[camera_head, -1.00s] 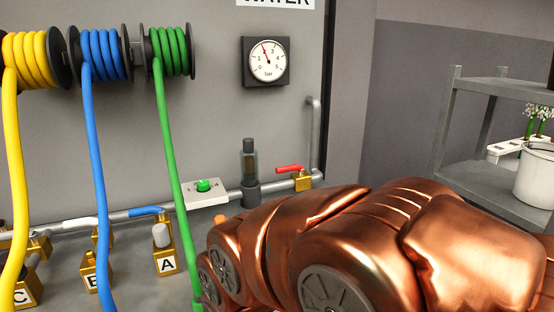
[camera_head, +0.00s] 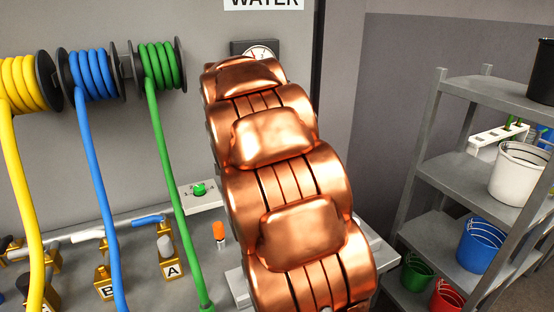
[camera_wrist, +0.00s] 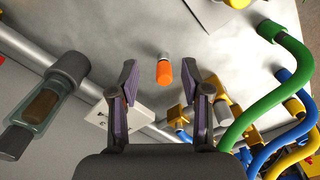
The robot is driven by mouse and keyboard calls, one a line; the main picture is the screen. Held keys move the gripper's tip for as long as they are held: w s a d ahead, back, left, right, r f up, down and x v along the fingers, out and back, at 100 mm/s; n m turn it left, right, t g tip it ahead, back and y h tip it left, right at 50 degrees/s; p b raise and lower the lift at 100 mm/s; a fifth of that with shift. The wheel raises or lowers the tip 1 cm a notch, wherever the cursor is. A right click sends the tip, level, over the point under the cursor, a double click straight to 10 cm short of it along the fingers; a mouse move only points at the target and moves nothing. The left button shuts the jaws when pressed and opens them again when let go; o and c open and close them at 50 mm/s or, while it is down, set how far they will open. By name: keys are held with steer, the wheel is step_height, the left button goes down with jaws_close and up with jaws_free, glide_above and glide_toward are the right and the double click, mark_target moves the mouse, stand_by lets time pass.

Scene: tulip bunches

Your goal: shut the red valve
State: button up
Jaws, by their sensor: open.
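The red valve is hidden in the head view behind my copper arm. In the wrist view a small red and yellow sliver (camera_wrist: 2,60) at the left edge may be part of it, but I cannot tell. My gripper (camera_wrist: 159,78) is open and empty in the wrist view, its two dark fingers spread apart. It is out of sight in the head view. The clear-bodied filter (camera_wrist: 42,108) on the pipe lies left of the fingers.
An orange-capped item (camera_head: 219,231) stands on the bench; it also shows between the fingers in the wrist view (camera_wrist: 164,73). A white box with a green knob (camera_head: 200,190) sits on the pipe. The green hose (camera_head: 165,170) hangs left of my arm. A shelf (camera_head: 465,180) stands right.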

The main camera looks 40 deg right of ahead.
steer(key=w+d+r+n+t+p, duration=0.1)
steer(key=w+d+n+p, duration=0.3)
steer(key=d, duration=0.8)
steer(key=w+d+r+n+t+p, duration=0.15)
steer(key=w+d+n, duration=0.4)
steer(key=d, duration=0.75)
steer(key=shift+m+g+h, duration=0.25)
steer(key=shift+m+h, duration=0.05)
steer(key=shift+m, duration=0.35)
steer(key=shift+w+d+f+p, duration=0.1)
steer(key=shift+w+f+p, duration=0.35)
steer(key=shift+f, duration=0.85)
steer(key=shift+w+a+f+p, duration=0.1)
steer(key=shift+w+f+p, duration=0.35)
steer(key=shift+f, duration=0.8)
steer(key=shift+w+d+f+p, duration=0.1)
steer(key=shift+w+f+p, duration=0.35)
steer(key=shift+f, duration=0.85)
steer(key=shift+c, duration=0.3)
jaws_close()
